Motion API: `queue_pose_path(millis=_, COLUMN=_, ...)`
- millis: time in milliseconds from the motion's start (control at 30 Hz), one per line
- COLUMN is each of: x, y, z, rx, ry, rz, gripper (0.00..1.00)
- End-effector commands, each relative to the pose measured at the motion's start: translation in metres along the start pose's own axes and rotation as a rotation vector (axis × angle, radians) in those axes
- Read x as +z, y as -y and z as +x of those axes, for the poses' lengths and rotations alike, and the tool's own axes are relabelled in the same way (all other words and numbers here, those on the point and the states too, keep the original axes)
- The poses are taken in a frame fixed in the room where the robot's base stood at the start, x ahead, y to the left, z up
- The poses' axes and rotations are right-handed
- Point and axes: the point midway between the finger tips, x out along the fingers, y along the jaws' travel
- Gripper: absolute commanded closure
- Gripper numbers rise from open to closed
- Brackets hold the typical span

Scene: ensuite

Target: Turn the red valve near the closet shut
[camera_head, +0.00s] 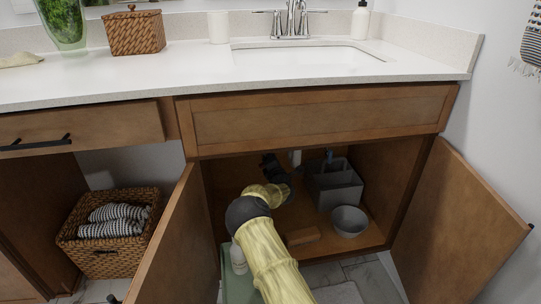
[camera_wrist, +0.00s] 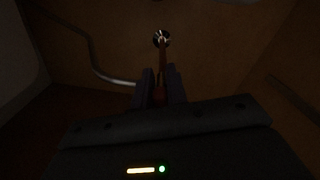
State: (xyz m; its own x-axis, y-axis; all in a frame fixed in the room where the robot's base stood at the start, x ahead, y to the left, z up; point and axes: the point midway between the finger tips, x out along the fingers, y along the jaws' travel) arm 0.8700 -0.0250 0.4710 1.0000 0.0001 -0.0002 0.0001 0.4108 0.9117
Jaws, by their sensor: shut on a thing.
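In the wrist view the red valve (camera_wrist: 162,67) shows as a dim, narrow reddish handle running down from a round metal fitting (camera_wrist: 161,39) on the back wall. My gripper (camera_wrist: 160,84) has its two dark fingers on either side of the handle's near end and is shut on it. In the head view my yellow-sleeved arm reaches through the open doors into the cabinet under the sink, and my gripper (camera_head: 270,163) is a dark shape at its back. The valve cannot be made out there. The wrist view is dark, so the handle's exact angle is hard to judge.
The left door (camera_head: 160,245) and right door (camera_head: 449,225) stand open on both sides of my arm. A metal pipe (camera_wrist: 110,79) runs left of my gripper.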

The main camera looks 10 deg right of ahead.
Motion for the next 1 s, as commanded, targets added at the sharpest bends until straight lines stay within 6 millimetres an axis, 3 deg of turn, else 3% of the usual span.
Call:
queue_pose_path(millis=500, x=0.000, y=0.006, z=0.001, rx=0.006, ry=0.001, rz=0.381, gripper=1.00)
queue_pose_path(millis=1000, x=-0.001, y=0.009, z=0.001, rx=0.005, ry=0.001, rz=0.441, gripper=1.00)
